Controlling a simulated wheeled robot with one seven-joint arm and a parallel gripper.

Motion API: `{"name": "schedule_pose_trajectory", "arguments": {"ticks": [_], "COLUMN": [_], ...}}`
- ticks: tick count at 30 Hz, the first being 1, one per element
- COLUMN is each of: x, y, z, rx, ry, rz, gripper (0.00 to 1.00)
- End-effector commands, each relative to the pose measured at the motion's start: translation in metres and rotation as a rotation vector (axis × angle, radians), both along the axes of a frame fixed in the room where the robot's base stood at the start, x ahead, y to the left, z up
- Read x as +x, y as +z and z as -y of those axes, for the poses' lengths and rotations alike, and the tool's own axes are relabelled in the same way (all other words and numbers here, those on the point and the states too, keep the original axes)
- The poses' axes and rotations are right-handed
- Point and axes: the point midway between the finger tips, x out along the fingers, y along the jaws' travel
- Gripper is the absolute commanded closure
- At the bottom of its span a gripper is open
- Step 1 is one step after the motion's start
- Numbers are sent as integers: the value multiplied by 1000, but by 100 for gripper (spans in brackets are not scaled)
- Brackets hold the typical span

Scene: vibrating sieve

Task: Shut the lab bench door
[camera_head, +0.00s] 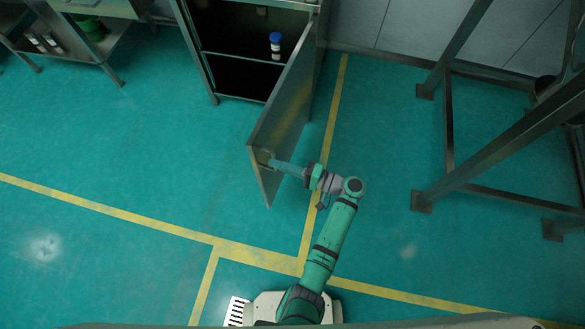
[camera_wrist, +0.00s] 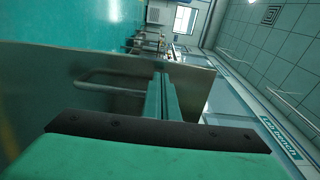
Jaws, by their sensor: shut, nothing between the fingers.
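The lab bench door (camera_head: 285,105) stands wide open, swung out from the right side of the dark cabinet (camera_head: 235,55). I see its outer face and its top edge. My gripper (camera_head: 272,162) is shut and empty, with its fingertips at the outer face close to the free end. In the wrist view the green fingers (camera_wrist: 163,78) lie together and point at the grey door panel (camera_wrist: 60,110). A bar handle (camera_wrist: 108,84) shows just left of the fingers, outside them. Whether the fingertips touch the door I cannot tell.
A white bottle with a blue lid (camera_head: 276,45) stands inside the cabinet. A metal frame stand (camera_head: 450,130) is at the right. Another bench (camera_head: 95,40) is at the upper left. The green floor (camera_head: 130,140) left of the door is clear.

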Motion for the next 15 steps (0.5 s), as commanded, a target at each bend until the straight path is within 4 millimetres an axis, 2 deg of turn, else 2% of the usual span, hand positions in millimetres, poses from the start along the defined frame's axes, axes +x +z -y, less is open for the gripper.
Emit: {"name": "schedule_pose_trajectory", "arguments": {"ticks": [1, 6, 15], "x": [2, 10, 14], "y": [0, 0, 0], "z": [-9, -26, -35], "rx": [0, -1, -1], "ry": [5, 2, 0], "rz": [-1, -1, -1], "gripper": [100, 100, 100]}}
